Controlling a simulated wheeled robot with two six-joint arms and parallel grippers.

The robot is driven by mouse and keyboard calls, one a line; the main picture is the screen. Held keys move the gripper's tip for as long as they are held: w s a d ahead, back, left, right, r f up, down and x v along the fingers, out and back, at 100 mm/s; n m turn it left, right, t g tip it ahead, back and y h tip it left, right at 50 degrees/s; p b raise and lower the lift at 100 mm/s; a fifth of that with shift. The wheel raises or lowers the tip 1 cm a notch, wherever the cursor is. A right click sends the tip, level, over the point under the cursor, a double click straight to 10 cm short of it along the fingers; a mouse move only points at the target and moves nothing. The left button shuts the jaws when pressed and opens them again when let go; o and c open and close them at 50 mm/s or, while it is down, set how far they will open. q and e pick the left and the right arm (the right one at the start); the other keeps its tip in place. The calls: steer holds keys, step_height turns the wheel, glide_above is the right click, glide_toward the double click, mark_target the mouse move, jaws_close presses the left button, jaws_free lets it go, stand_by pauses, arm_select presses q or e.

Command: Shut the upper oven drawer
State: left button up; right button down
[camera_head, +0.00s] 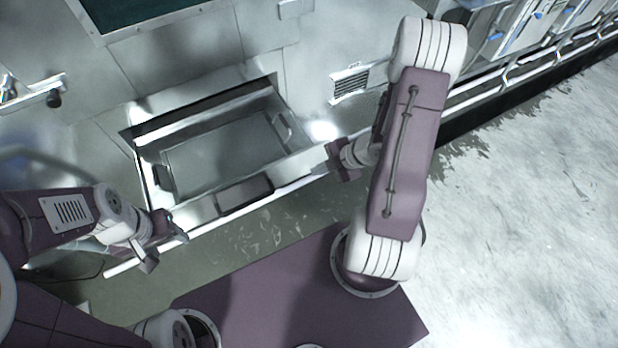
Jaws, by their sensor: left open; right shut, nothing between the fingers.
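The upper oven drawer (308,160) stands pulled out from the grey metal oven front (190,55), and its inside shows from above. A flat grey tray or pan (222,145) with side handles lies in it. A long pale bar (125,266) runs along the drawer's front. My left gripper (165,250) is open and empty near the left end of the drawer front. My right gripper (340,165) is shut and empty beside the right end of the front. I cannot tell whether either gripper touches the drawer.
A vented panel (351,84) is right of the drawer opening. A dark green panel (135,12) is above. A metal rail (500,80) runs along the equipment at the upper right. The pale floor (520,210) on the right is clear.

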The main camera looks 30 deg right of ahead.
steer(key=s+d+f+m, duration=0.1)
steer(key=s+d+f, duration=0.1)
steer(key=b, duration=0.1)
glide_toward(295, 174)
step_height(295, 174, down, 4)
steer(key=a, duration=0.2)
steer(key=shift+w+r+m, duration=0.15)
steer(key=shift+w+m, duration=0.15)
steer(key=shift+w, duration=0.65)
